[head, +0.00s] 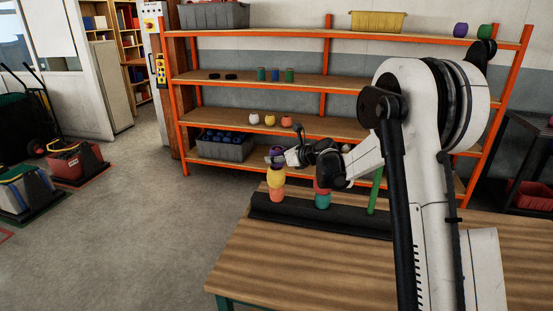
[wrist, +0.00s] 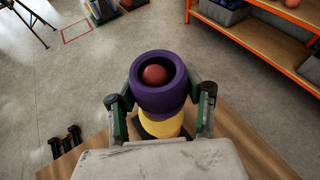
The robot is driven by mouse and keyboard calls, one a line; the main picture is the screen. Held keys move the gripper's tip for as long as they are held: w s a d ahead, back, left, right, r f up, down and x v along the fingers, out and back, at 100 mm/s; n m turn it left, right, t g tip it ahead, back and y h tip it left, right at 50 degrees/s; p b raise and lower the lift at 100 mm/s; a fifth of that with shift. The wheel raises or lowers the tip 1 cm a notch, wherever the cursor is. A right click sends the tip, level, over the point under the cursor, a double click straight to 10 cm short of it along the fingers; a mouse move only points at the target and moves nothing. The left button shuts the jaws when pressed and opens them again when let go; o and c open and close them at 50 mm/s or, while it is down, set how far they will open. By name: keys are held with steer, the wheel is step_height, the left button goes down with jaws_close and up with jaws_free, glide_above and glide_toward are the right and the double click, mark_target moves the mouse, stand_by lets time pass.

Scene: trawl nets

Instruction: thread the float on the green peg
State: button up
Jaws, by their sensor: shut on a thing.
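My gripper (wrist: 161,105) is shut on a purple float (wrist: 149,98), one finger on each side. A rounded red peg tip (wrist: 155,75) shows inside the float's hole. A yellow float (wrist: 162,127) is just below it. In the head view, the purple float (head: 277,152) is at the top of the left stack, above the yellow float (head: 275,177) and an orange float (head: 277,194). The green peg (head: 376,190) stands bare and slightly tilted at the right of the dark rack (head: 345,221). My arm covers part of the area near its top.
A middle stack has a red float (head: 322,187) over a teal float (head: 322,201), between the left stack and the green peg. The rack stands on a wooden table (head: 290,260). Orange shelving (head: 345,88) with floats and bins stands behind. The table front is clear.

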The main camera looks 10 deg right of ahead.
steer(key=shift+s+a+r+p, duration=0.1)
steer(key=shift+r+p, duration=0.7)
steer(key=shift+r, duration=1.3)
steer(key=shift+s+r+p, duration=0.1)
steer(key=shift+r+p, duration=0.65)
steer(key=shift+r, duration=1.35)
